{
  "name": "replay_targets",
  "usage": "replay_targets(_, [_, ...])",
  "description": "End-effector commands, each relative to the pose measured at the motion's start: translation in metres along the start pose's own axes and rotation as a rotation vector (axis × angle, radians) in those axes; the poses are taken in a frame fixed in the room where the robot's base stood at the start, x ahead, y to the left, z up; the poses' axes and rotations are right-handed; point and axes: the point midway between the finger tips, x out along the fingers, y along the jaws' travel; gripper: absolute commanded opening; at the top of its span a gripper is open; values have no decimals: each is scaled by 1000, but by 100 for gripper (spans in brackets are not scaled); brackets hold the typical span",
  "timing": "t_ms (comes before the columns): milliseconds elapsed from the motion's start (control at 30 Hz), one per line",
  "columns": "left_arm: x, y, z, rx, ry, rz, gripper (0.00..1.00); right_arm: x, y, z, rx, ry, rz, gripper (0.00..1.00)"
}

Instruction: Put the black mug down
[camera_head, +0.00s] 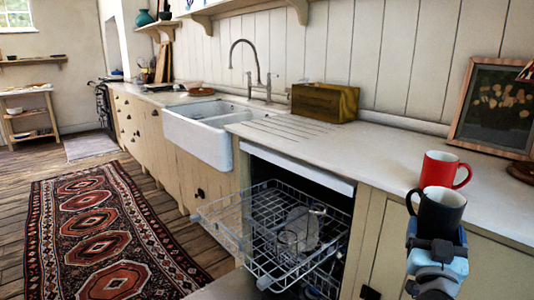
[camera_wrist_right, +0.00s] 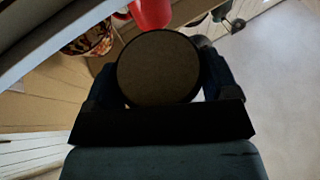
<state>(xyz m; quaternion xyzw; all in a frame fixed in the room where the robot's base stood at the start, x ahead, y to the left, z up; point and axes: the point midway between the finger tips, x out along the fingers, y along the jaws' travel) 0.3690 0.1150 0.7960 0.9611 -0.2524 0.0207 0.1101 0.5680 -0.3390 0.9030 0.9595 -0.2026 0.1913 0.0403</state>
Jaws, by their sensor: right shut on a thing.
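The black mug (camera_head: 438,213) is upright in my right gripper (camera_head: 435,243), at the front edge of the counter in the head view. My right gripper is shut on it. In the right wrist view the round underside of the black mug (camera_wrist_right: 158,68) fills the middle, between the two fingers of the right gripper (camera_wrist_right: 158,85). I cannot tell whether the mug touches the counter. A red mug (camera_head: 440,168) stands on the counter (camera_head: 370,165) just behind the black mug; part of it shows in the wrist view (camera_wrist_right: 150,12). My left gripper is not in view.
An open dishwasher (camera_head: 300,170) with its wire rack (camera_head: 290,225) pulled out is left of the gripper. A framed picture (camera_head: 497,110) leans on the wall behind the mugs. A wooden box (camera_head: 324,102) stands near the sink (camera_head: 205,135). The counter left of the mugs is clear.

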Motion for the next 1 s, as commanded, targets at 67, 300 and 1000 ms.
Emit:
replay_targets(67, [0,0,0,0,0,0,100,-10,-2,14,12,-3,-45,47])
replay_targets(300, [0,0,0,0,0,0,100,-25,-25,21,40,0,-83,47])
replay_targets(1000, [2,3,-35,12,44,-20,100,-38,-86,-25,44,4,-114,47])
